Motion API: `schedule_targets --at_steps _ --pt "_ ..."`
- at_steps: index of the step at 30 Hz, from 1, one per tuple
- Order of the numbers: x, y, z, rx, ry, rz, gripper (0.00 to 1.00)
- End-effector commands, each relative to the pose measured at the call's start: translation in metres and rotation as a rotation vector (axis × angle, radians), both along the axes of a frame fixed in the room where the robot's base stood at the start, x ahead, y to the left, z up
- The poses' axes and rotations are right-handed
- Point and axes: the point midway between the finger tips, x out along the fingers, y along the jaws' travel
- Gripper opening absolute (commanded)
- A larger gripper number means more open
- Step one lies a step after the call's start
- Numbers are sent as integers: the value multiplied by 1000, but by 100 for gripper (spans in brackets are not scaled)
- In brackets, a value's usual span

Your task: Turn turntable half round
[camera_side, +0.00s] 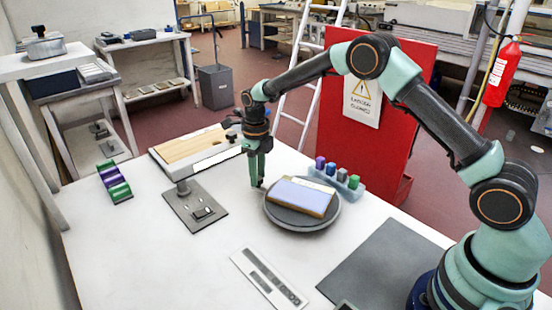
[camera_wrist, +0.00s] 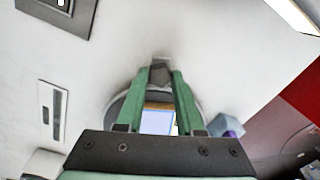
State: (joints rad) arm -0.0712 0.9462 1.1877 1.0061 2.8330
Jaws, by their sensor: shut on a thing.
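The turntable (camera_side: 275,214) is a dark grey round disc on the white table. A block with a pale lavender top and tan sides (camera_side: 300,196) lies on it, and part of it shows between my fingers in the wrist view (camera_wrist: 156,121). My gripper (camera_side: 258,185) points down at the left rim of the disc. In the wrist view my green fingers (camera_wrist: 160,76) are shut on a small grey knob (camera_wrist: 160,73) at the turntable's edge (camera_wrist: 118,106). The fingers hide much of the disc there, and the knob is hidden in the side view.
A pale blue rack (camera_side: 345,188) with several small coloured blocks stands close behind the turntable. A grey plate with a post (camera_side: 197,213) and a wooden board (camera_side: 190,147) are to the left. A slotted strip (camera_side: 268,278) lies in front. A red panel (camera_side: 365,150) stands behind.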

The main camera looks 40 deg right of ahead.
Motion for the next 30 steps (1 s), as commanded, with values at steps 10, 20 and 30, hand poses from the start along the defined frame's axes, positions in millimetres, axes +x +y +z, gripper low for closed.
schedule_targets --at_steps 10,20,30 --pt "3 -13 1 0 6 -97 0" --pt "3 -15 1 0 6 -123 0" --pt "3 -15 1 -1 7 -122 44"
